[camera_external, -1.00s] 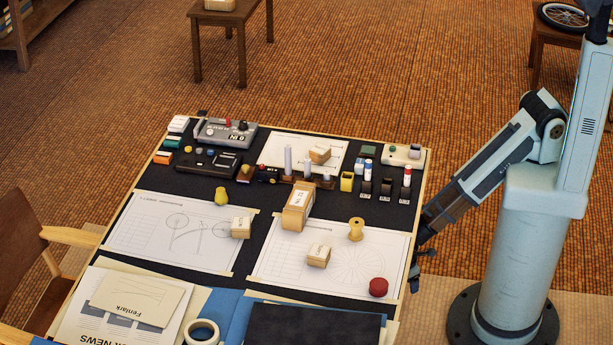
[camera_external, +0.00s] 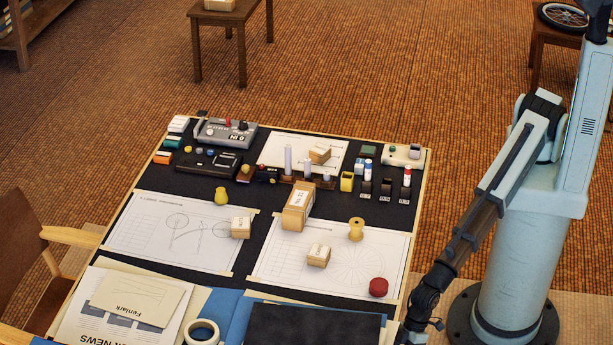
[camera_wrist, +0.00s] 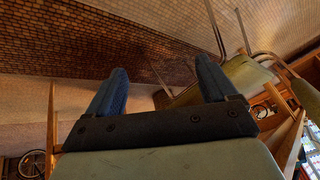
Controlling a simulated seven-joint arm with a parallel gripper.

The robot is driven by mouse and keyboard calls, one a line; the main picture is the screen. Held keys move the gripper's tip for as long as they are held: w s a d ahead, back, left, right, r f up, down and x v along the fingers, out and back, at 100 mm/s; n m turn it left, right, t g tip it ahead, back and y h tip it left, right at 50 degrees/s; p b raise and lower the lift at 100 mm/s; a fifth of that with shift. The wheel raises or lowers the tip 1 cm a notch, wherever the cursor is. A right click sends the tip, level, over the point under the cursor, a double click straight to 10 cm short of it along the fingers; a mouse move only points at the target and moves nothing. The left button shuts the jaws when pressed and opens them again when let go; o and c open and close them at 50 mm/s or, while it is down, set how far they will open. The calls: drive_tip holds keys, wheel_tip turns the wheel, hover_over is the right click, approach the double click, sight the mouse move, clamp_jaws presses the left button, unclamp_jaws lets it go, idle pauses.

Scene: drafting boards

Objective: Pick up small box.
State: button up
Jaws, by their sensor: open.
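Several small wooden boxes with white labels are on the table. One small box (camera_external: 318,256) sits on the right front drawing sheet. Another (camera_external: 241,228) sits at the right edge of the left front sheet, and a third (camera_external: 320,155) is on the back sheet. A larger box (camera_external: 298,207) stands between them. My gripper (camera_external: 418,332) is low at the table's front right corner, away from all the boxes. In the wrist view its two blue fingers (camera_wrist: 164,76) are apart with nothing between them. No box shows in that view.
A dark red round object (camera_external: 378,287) and a yellow spool (camera_external: 356,229) are near the right front box. A yellow pear-like piece (camera_external: 221,196) is farther left. Devices (camera_external: 225,131) and stamps crowd the back.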

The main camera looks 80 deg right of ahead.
drive_tip(key=s+a+r+m+g+y, duration=0.1)
drive_tip(key=s+a+r+m+y, duration=0.25)
drive_tip(key=a+r, duration=0.6)
drive_tip(key=s+a+r+m+y, duration=0.25)
drive_tip(key=s+a+r, duration=0.35)
drive_tip(key=r, duration=0.7)
wheel_tip(320, 180, up, 13)
drive_tip(key=w+a+m+y, duration=0.2)
drive_tip(key=a+m, duration=0.1)
drive_tip(key=m, duration=1.5)
hover_over(321, 247)
drive_tip(key=s, duration=0.5)
drive_tip(key=f, duration=0.5)
drive_tip(key=shift+w+a+f, duration=0.15)
drive_tip(key=shift+a+f, duration=0.1)
drive_tip(key=shift+a, duration=0.15)
drive_tip(key=w+d+m, duration=0.1)
drive_tip(key=d, duration=0.3)
drive_tip(key=w+d+m, duration=0.1)
drive_tip(key=d, duration=0.3)
drive_tip(key=w+d+m, duration=0.1)
drive_tip(key=w+d, duration=0.1)
drive_tip(key=d, duration=0.2)
drive_tip(key=shift+f, duration=0.25)
drive_tip(key=x, duration=0.7)
drive_tip(key=shift+w, duration=0.15)
drive_tip(key=shift+x, duration=3.3)
